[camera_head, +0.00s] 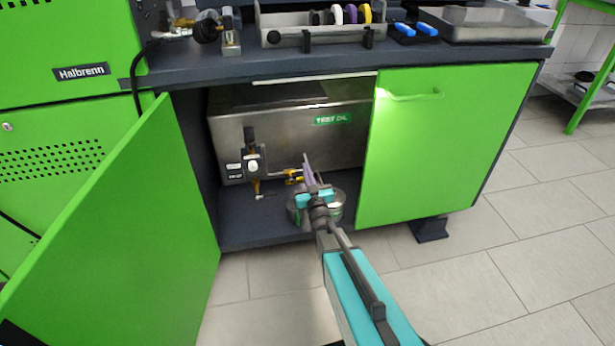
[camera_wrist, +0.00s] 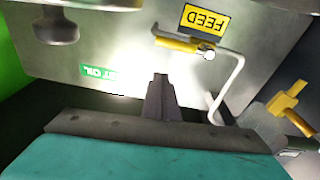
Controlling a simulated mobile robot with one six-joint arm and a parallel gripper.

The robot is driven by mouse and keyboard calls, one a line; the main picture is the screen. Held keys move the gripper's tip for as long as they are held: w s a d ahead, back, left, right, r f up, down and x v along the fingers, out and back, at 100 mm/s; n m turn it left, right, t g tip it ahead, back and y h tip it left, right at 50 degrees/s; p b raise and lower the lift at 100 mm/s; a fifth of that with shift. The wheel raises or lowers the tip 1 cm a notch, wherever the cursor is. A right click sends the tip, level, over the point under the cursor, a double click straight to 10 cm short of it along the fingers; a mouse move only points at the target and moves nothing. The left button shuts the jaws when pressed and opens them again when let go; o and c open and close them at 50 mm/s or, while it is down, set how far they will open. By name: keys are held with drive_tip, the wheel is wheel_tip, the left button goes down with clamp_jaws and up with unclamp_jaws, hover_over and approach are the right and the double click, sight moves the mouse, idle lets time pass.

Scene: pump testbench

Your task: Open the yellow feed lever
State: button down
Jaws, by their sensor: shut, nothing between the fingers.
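The yellow feed lever (camera_wrist: 178,44) lies nearly flat across the wrist view, beside the upside-down yellow FEED label (camera_wrist: 205,19). Its right end meets a metal fitting with a pale pipe running from it. In the head view, the yellow lever (camera_head: 293,177) is just left of my gripper (camera_head: 307,165), inside the open cabinet and partly hidden. My gripper (camera_wrist: 160,80) is shut and empty. In the wrist view its dark fingertips lie below the lever in the picture, with a visible gap. Whether they are level with it in depth I cannot tell.
The steel TEST OIL tank (camera_head: 290,130) fills the cabinet. Another yellow handle (camera_wrist: 290,100) is at the right of the wrist view. A round metal container (camera_head: 336,210) stands below my gripper. The left green door (camera_head: 120,230) is open; the right green door (camera_head: 450,140) bounds the opening.

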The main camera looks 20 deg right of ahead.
drive_tip(key=s+f+p, duration=0.1)
drive_tip(key=s+p, duration=0.1)
drive_tip(key=s, duration=0.8)
drive_tip(key=s+a+f+p, duration=0.1)
drive_tip(key=s+f+p, duration=0.1)
drive_tip(key=s, duration=0.7)
drive_tip(key=shift+s+a, duration=0.2)
drive_tip(key=shift+s, duration=0.2)
drive_tip(key=shift+r, duration=0.15)
drive_tip(key=a+r+g+y+p, duration=0.1)
drive_tip(key=a+r+g+p, duration=0.45)
drive_tip(key=r+p, duration=1.2)
drive_tip(key=s+f+g+p, duration=0.3)
drive_tip(key=s+g, duration=0.3)
drive_tip(key=s, duration=0.5)
drive_tip(key=s+a+f+g+p, duration=0.1)
drive_tip(key=s+f+g+p, duration=0.3)
drive_tip(key=s, duration=0.8)
drive_tip(key=s+a+f+g+p, duration=0.1)
drive_tip(key=s+f+g+p, duration=0.2)
drive_tip(key=s+g+p, duration=0.4)
drive_tip(key=s+g, duration=0.2)
drive_tip(key=s, duration=0.3)
drive_tip(key=shift+f, duration=0.4)
drive_tip(key=shift+d+g, duration=0.1)
drive_tip(key=shift+g, duration=0.15)
